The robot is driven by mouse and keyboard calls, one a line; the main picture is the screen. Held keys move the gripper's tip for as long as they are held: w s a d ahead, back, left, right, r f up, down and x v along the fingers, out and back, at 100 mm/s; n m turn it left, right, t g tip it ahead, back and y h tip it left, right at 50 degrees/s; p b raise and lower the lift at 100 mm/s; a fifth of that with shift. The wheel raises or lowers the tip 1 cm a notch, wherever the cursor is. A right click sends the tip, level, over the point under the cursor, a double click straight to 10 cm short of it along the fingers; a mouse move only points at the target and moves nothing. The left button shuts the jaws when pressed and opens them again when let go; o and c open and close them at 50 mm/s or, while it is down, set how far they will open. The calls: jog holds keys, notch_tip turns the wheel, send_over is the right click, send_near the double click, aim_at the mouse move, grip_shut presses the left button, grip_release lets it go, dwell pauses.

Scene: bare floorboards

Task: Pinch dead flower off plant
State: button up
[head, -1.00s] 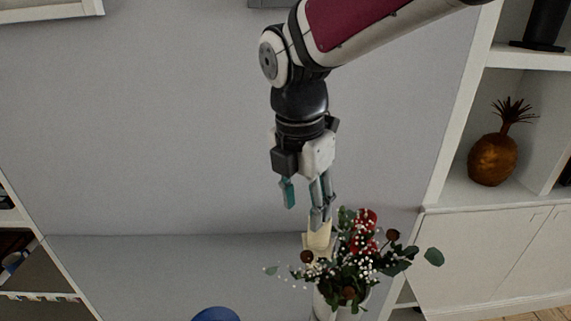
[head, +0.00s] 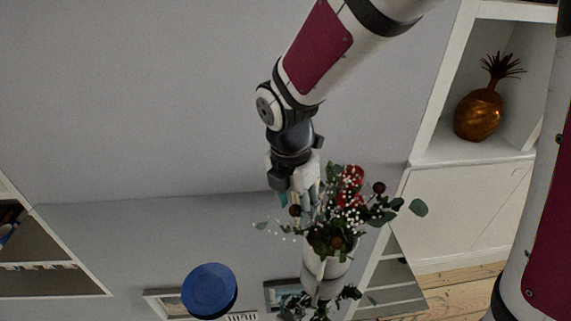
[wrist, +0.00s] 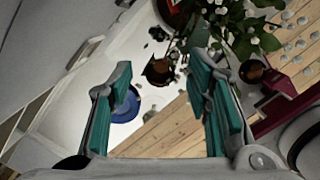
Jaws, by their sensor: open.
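The plant is a bouquet (head: 345,215) of red flowers, small white blossoms and green leaves in a white vase (head: 322,275). Brown, withered-looking round heads stand at its right (head: 379,188), left (head: 295,210) and front (head: 337,243). My gripper (head: 306,203) points down at the bouquet's left side, its fingers partly hidden by stems and blossoms. In the wrist view my gripper (wrist: 160,68) is open, with its teal fingers apart. A dark brown head (wrist: 160,70) shows between the fingertips; I cannot tell how far beyond them. Another brown head (wrist: 251,71) is outside the right finger.
A blue round object (head: 209,291) lies left of the vase. A shelf unit with a golden pineapple ornament (head: 479,115) stands at the right, and another shelf (head: 45,265) at the left. Floorboards (head: 450,290) show at lower right. Space left of my gripper is clear.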

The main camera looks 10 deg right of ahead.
aim_at(295, 207)
grip_shut()
dwell(0.3)
jog(key=shift+r+p, duration=1.95)
jog(key=shift+r, duration=1.05)
